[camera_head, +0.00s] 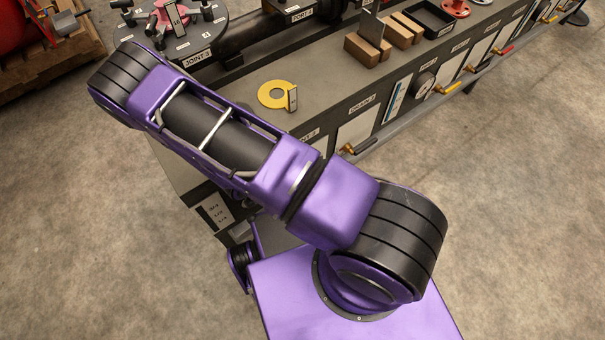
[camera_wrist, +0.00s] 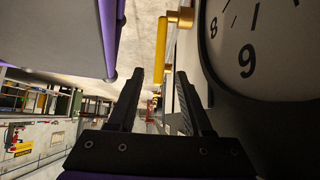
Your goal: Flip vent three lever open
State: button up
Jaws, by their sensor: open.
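My gripper (camera_wrist: 160,72) shows in the wrist view with its two dark fingers apart and nothing between them. A yellow lever (camera_wrist: 162,48) on a brass fitting (camera_wrist: 183,18) is beyond the fingertips, roughly in line with the gap and apart from them. I cannot read a vent label beside it. In the head view, my arm hides the gripper. A lever with a yellow end (camera_head: 348,149) sticks out from the bench front beside my arm, near a partly covered label (camera_head: 305,135). I cannot tell if it is the same lever.
A large dial gauge (camera_wrist: 255,45) stands close on the right in the wrist view. The bench (camera_head: 235,98) carries a yellow ring piece (camera_head: 271,95), wooden blocks (camera_head: 366,48) and a black tray (camera_head: 430,18). More levers (camera_head: 446,88) line its front. The floor (camera_head: 510,220) at right is clear.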

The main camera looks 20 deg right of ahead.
jog(key=p+v, duration=0.1)
jog(key=v, duration=1.1)
jog(key=shift+p, duration=0.4)
